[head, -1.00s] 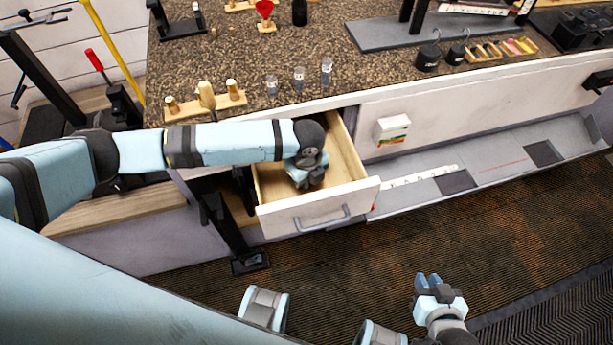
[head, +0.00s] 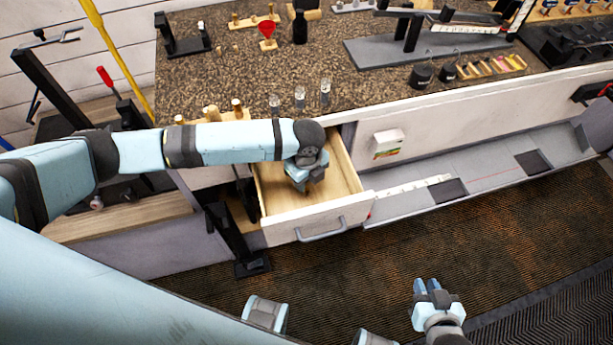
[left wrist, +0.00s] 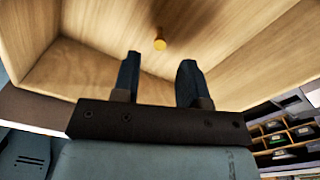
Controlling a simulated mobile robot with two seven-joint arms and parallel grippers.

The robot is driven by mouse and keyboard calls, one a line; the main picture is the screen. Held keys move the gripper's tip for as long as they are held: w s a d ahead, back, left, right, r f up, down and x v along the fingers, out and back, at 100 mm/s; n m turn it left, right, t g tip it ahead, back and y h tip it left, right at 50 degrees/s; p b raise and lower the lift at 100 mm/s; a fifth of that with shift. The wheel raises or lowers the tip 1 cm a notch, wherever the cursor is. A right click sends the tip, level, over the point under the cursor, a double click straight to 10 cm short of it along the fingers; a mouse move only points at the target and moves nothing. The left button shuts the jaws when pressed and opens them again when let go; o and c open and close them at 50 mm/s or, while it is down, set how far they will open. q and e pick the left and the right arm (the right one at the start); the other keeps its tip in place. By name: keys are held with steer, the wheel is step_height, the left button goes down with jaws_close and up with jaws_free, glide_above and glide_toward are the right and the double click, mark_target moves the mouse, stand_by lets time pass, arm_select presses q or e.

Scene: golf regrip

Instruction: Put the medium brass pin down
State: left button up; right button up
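A small brass-coloured pin (left wrist: 160,43) shows in the left wrist view, at the bottom of the wooden drawer, beyond my fingertips and apart from them. Whether it is the medium one I cannot tell. My left gripper (left wrist: 158,80) is open, with a clear gap between its dark fingers and nothing held. In the head view my left gripper (head: 303,184) points down into the open drawer (head: 345,185); the pin is not discernible there. My right gripper (head: 427,287) hangs over the floor at the lower right; its fingers look close together.
A wooden rack (head: 222,115) with brass pins stands on the counter's front edge, behind my left arm. Clear glass vials (head: 300,97) stand beside it. Drawer walls surround my left gripper. The floor (head: 350,265) before the drawer is clear.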

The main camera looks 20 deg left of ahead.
step_height(320, 180, up, 6)
steer(key=p, duration=0.4)
steer(key=shift+p, duration=0.4)
steer(key=shift+d, duration=0.1)
steer(key=shift+f, duration=0.1)
